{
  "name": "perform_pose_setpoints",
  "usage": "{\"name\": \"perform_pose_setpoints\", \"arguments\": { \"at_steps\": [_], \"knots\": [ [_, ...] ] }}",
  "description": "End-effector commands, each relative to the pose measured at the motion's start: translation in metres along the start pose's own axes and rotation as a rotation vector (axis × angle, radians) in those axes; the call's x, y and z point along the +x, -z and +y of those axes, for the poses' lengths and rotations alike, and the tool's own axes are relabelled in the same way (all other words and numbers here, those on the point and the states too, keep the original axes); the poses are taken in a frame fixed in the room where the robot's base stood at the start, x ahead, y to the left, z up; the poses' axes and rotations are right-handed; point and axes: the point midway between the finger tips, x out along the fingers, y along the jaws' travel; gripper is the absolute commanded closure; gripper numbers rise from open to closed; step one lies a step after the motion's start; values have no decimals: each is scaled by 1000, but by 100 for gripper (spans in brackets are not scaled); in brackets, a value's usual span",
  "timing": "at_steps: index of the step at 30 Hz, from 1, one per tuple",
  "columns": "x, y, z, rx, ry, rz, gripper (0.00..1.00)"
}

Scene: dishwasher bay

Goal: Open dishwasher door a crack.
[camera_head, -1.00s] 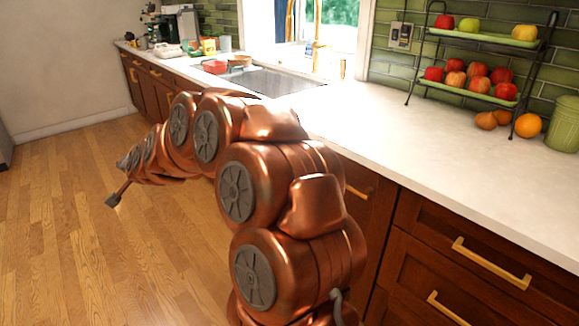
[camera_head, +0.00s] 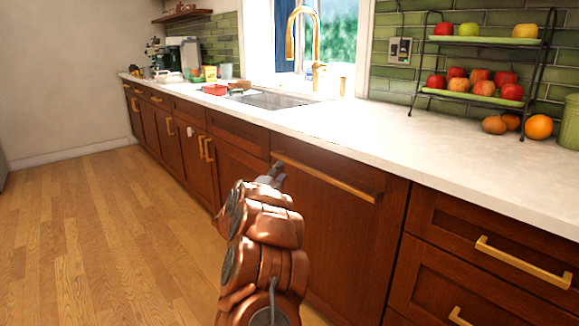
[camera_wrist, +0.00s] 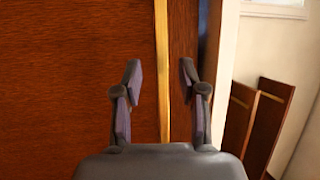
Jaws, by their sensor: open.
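The dishwasher door (camera_head: 345,225) is a dark wood panel below the counter. It looks shut and flush with the cabinets. A long gold handle (camera_head: 325,177) runs along its top edge. My gripper (camera_head: 276,174) is at the left end of this handle, with its fingers partly hidden by the arm. In the wrist view my gripper (camera_wrist: 160,75) is open and empty, with one finger on each side of the gold handle (camera_wrist: 162,45). The handle looks upright there. I cannot tell whether the fingers reach past the bar, and no contact shows.
The white counter (camera_head: 380,135) runs above the door, with a sink (camera_head: 270,100) and gold faucet (camera_head: 318,70). Drawers with gold handles (camera_head: 520,262) stand to the right, and more cabinets (camera_head: 185,140) to the left. The wood floor (camera_head: 100,220) at left is clear.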

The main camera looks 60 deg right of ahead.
Motion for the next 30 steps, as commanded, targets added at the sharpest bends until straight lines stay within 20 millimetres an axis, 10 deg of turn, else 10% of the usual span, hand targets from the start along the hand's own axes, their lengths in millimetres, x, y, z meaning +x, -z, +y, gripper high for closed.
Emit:
{"name": "perform_pose_setpoints", "arguments": {
  "at_steps": [30],
  "knots": [
    [75,-1,-1,-1,-2,-4,59]
  ]
}}
